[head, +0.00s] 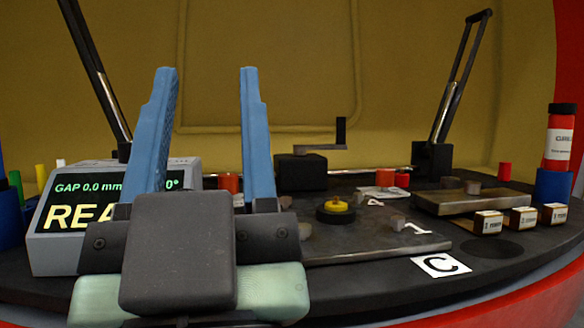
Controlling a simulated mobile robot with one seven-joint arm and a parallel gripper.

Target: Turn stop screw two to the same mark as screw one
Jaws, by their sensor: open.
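My gripper (208,74) is open, its two blue fingers upright and wide apart, with nothing visible between them. It stands in front of the display box and left of a dark metal plate (385,245). A small grey cylinder (397,221) stands on the plate beside a white "1"; it may be stop screw one. Another small grey stub (361,197) stands farther back by a white mark too small to read surely; it may be screw two. I cannot make out their marks. A yellow knob (336,205) on a black disc sits on the plate.
A display box (58,245) reads "GAP 0.0 mm", partly hidden by my gripper. A black block with a crank (302,172) stands behind the plate.

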